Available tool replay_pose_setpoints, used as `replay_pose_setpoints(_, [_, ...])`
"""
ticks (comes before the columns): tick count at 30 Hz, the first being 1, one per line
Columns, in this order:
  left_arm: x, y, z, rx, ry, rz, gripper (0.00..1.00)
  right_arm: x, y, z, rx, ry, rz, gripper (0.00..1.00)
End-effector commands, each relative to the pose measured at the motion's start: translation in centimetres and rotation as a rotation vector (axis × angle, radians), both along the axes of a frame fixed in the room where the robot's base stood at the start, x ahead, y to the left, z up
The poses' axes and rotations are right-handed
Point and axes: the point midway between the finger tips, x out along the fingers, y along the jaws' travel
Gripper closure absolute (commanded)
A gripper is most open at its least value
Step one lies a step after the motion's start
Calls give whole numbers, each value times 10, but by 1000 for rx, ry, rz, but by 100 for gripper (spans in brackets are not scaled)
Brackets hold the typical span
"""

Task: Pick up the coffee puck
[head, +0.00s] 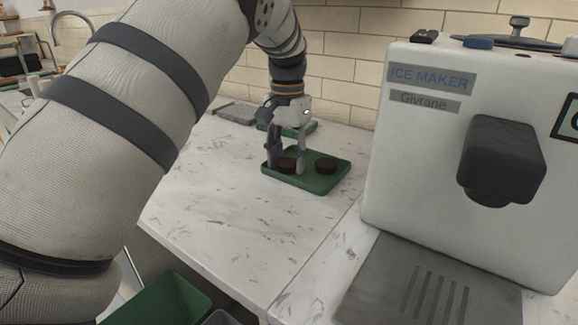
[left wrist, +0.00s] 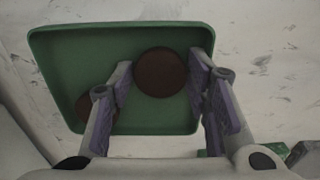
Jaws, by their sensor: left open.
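Two dark brown coffee pucks lie on a small green tray (head: 312,185) on the marble counter. My left gripper (head: 286,168) points down over the tray with its fingers open, one on each side of the left puck (head: 288,164). The right puck (head: 326,166) lies outside the fingers. In the left wrist view, one puck (left wrist: 160,72) shows between the fingertips of the left gripper (left wrist: 163,78), with gaps on both sides. The other puck (left wrist: 84,106) is partly hidden behind a finger. The green tray (left wrist: 60,50) fills much of that view. My right gripper is not in view.
A white ice maker (head: 410,150) stands to the right, with a grey drip tray (head: 400,285) before it. Another green tray (head: 300,127) lies behind the gripper. A green bin (head: 165,302) is below the counter's front edge. The counter left of the tray is clear.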

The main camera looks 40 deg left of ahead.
Motion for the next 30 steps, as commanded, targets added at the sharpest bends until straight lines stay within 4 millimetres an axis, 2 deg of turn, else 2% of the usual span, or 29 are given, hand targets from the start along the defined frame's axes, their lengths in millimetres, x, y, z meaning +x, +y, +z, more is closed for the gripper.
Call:
replay_pose_setpoints(5, [0, 0, 2, 0, -4, 0, 58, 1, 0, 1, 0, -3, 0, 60])
replay_pose_setpoints(8, [0, 0, 2, 0, -4, 0, 80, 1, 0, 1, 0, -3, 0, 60])
replay_pose_setpoints(16, [0, 0, 2, 0, -4, 0, 81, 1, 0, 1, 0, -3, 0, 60])
replay_pose_setpoints(20, [1, 0, 9, 1, -6, -1, 81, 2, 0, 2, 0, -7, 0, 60])
replay_pose_setpoints(24, [1, 0, 36, 0, -11, -2, 81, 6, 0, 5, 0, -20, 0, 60])
replay_pose_setpoints(27, [-21, 5, 72, -2, -32, 1, 81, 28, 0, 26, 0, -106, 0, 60])
replay_pose_setpoints(30, [-40, 11, 91, -1, -21, 0, 81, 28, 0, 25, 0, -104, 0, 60])
